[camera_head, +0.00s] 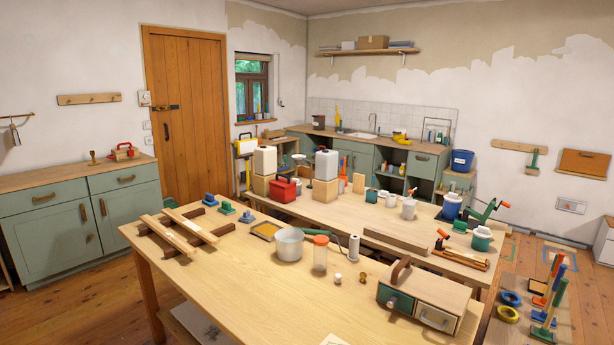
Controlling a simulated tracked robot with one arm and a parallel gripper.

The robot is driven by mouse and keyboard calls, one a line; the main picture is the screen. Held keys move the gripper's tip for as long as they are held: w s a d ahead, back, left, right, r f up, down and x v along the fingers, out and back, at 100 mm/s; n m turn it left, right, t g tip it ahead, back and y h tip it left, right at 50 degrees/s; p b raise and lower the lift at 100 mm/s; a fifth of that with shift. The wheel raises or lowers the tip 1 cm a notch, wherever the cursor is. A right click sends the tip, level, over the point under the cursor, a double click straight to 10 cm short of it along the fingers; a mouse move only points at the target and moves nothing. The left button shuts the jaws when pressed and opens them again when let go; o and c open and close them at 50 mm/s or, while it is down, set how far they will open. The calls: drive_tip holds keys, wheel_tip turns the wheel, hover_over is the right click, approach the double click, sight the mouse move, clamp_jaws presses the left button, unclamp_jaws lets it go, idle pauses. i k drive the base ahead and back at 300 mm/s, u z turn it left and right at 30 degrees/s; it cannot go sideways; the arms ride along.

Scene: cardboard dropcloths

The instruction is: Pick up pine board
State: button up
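Two long, pale wooden boards, which look like pine, lie side by side at the left end of the near table. The left board (167,236) and the right board (191,226) rest across dark brown wooden bars (157,226). A small pale board (358,183) stands upright on the table behind. A longer wooden plank (396,239) lies along that table's near edge. I cannot tell for certain which of these is the pine board. My gripper is not in view.
The near table (235,290) has a clear front left area. Blue and green tools (228,208) sit right of the boards. Wooden floor (95,310) is open at left.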

sight(358, 185)
drive_tip(key=z, duration=2.3)
drive_tip(key=i, duration=5.15)
